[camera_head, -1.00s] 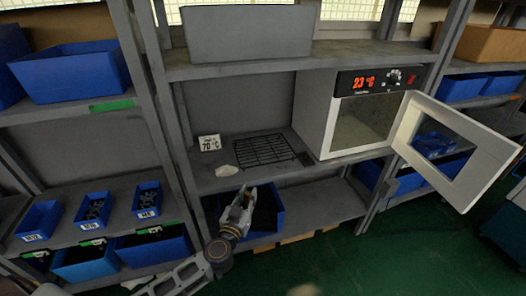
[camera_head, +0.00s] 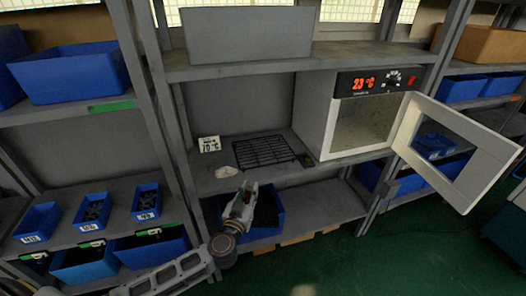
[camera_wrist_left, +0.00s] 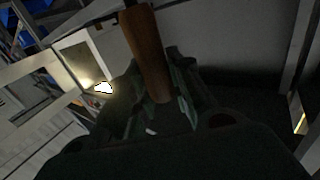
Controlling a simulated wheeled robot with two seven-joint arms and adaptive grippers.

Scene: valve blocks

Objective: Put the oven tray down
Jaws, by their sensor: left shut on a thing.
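The oven tray, a black wire grid (camera_head: 264,151), is over the middle shelf left of the oven; I cannot tell whether it touches the shelf. My left gripper (camera_head: 247,190) is in front of and below that shelf's edge. In the left wrist view my left gripper (camera_wrist_left: 160,98) is shut on a brown handle-like bar (camera_wrist_left: 147,45). Its upper end meets something dark. Whether this bar joins the grid is not clear. The white oven (camera_head: 367,122) stands on the same shelf with its door (camera_head: 462,178) swung open to the right. My right gripper is not in view.
A blue bin (camera_head: 265,222) is below, behind my gripper. A grey box (camera_head: 246,34) sits on the shelf above. Shelf posts stand at both sides.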

